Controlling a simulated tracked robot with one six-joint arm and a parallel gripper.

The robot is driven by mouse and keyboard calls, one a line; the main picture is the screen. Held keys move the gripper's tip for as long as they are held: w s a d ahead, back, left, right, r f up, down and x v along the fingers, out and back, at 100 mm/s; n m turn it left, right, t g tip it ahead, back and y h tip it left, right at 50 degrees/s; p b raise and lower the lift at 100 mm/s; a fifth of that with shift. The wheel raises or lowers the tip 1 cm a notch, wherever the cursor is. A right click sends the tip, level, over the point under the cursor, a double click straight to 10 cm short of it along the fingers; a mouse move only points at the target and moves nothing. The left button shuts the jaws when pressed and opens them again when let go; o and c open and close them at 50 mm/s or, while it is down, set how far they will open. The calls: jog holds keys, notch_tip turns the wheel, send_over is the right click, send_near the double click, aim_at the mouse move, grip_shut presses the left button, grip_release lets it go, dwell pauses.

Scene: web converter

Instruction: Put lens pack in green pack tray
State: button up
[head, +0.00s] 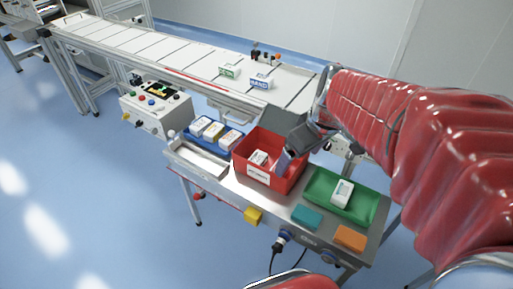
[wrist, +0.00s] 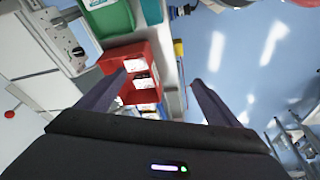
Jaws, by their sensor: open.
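A white pack (head: 258,157) lies inside the red bin (head: 268,182); I cannot read its label, so I cannot tell whether it is the lens pack. The wrist view shows white packs (wrist: 143,82) in the red bin (wrist: 113,56). The green pack tray (head: 321,182), at the bench's right end, holds one white pack (head: 342,193); part of the tray also shows in the wrist view (wrist: 108,20). My gripper (head: 284,158) is open, over the right part of the red bin.
A blue tray (head: 193,139) with several packs stands left of the red bin. Teal (head: 307,217), orange (head: 349,238) and yellow (head: 253,215) blocks are at the bench's front. A conveyor (head: 175,52) with green and blue signs runs behind, and a control box (head: 155,108) stands left.

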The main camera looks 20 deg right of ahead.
jog(key=s+a+r+m+t, duration=0.2)
jog(key=s+a+r+m, duration=0.1)
jog(key=s+a, duration=0.5)
jog(key=a+r, duration=0.1)
jog(key=a, duration=0.1)
jog(key=shift+a+r+m+h, duration=0.3)
jog(key=shift+a+r, duration=0.05)
jog(key=shift+a, duration=0.05)
jog(key=shift+c, duration=0.5)
dwell(1.3)
